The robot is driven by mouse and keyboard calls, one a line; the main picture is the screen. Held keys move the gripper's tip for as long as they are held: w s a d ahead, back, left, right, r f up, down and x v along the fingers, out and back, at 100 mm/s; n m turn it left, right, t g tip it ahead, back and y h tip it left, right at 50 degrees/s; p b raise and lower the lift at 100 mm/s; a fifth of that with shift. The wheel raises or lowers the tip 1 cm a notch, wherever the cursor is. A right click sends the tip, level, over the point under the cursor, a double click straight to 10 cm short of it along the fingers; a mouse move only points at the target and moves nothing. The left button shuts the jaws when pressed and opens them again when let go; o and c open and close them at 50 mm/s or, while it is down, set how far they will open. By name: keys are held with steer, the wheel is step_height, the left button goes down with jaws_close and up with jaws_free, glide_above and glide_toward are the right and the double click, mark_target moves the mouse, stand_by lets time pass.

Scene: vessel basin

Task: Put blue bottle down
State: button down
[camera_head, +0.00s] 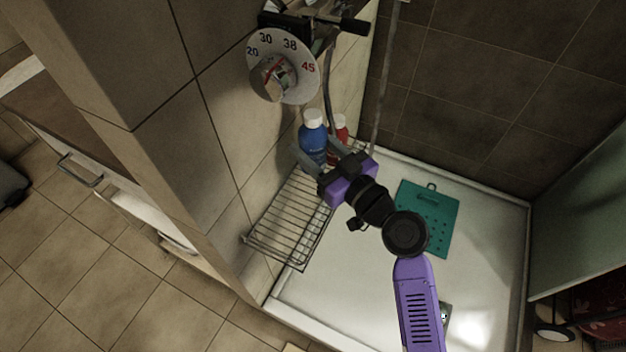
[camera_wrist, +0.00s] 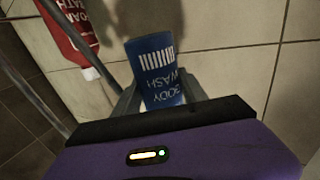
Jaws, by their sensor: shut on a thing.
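The blue bottle (camera_head: 313,140) has a white cap and is upright, at the far end of the wire rack (camera_head: 283,229) by the tiled wall. In the wrist view the blue bottle (camera_wrist: 157,72) shows "BODY WASH" lettering between the fingers. My gripper (camera_head: 316,153) is shut on the bottle, with a finger on each side of it. The bottle's base is partly hidden by the gripper, so I cannot tell if it touches the rack.
A red bottle (camera_head: 338,131) is just right of the blue one; it also shows in the wrist view (camera_wrist: 72,30). A temperature dial (camera_head: 297,83) and a hose (camera_head: 328,90) are above. The near part of the rack is bare. A teal mat (camera_head: 440,205) lies in the shower tray (camera_head: 495,200).

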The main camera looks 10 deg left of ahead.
step_height(320, 180, down, 10)
steer(key=b, duration=0.3)
steer(key=shift+f+b, duration=0.3)
steer(key=shift+b, duration=0.05)
steer(key=c, duration=0.6)
jaws_free()
steer(key=shift+r, duration=0.1)
steer(key=shift+r+p, duration=0.15)
steer(key=shift+p, duration=0.2)
steer(key=v, duration=1.2)
